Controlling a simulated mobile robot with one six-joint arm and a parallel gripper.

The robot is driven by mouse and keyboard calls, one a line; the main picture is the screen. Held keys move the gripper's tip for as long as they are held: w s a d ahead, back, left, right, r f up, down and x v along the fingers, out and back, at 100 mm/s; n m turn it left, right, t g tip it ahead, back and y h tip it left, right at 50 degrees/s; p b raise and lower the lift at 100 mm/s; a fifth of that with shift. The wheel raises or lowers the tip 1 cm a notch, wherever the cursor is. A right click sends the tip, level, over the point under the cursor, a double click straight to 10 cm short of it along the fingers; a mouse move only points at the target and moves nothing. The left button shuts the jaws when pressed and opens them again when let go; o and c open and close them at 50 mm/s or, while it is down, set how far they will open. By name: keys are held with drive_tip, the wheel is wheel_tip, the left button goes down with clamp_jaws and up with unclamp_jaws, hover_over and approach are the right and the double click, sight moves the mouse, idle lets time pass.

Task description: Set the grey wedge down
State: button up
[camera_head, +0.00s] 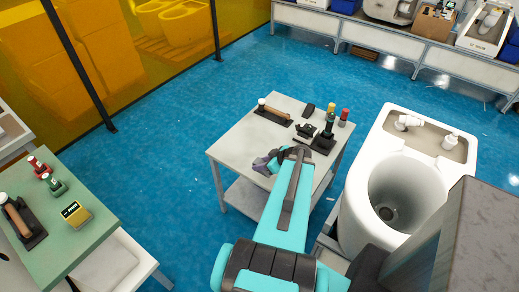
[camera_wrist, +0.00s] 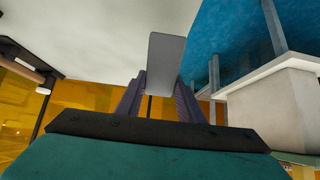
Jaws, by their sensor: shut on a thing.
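The grey wedge (camera_wrist: 166,62) shows in the wrist view as a plain grey block between the two dark purple fingers of my gripper (camera_wrist: 160,90). My gripper is shut on it. In the head view my gripper (camera_head: 265,163) is at the near left part of the small white table (camera_head: 237,141), low over its top. The wedge cannot be made out clearly there, and I cannot tell whether it touches the table top.
A white toilet (camera_head: 357,205) is at right. A green table (camera_head: 88,205) with tools is at left.

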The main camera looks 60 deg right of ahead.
drive_tip(key=shift+w+d+f+b, duration=0.2)
drive_tip(key=shift+w+d+b, duration=0.25)
drive_tip(key=shift+b, duration=2.1)
drive_tip(key=b, duration=0.2)
drive_tip(key=d+b, duration=0.1)
drive_tip(key=b, duration=0.2)
drive_tip(key=shift+w+b, duration=0.2)
drive_tip(key=shift+b, duration=0.15)
drive_tip(key=b, duration=0.5)
drive_tip(key=shift+w, duration=0.1)
drive_tip(key=b, duration=0.5)
drive_tip(key=shift+f, duration=0.1)
drive_tip(key=shift+w+d, duration=0.4)
drive_tip(key=shift+d, duration=0.1)
drive_tip(key=shift+w+d+f+p, duration=0.1)
drive_tip(key=shift+w+d+p, duration=0.05)
drive_tip(key=shift+w+d, duration=0.95)
drive_tip(key=shift+w+d+f+p, duration=0.2)
drive_tip(key=shift+w+d, duration=0.65)
drive_tip(key=shift+d, duration=0.5)
drive_tip(key=shift+w+d+f+p, duration=0.1)
drive_tip(key=shift+w+d+p, duration=0.05)
drive_tip(key=shift+w+d, duration=0.95)
drive_tip(key=shift+s+d, duration=0.15)
drive_tip(key=shift+s, duration=0.05)
drive_tip(key=shift+f, duration=1.7)
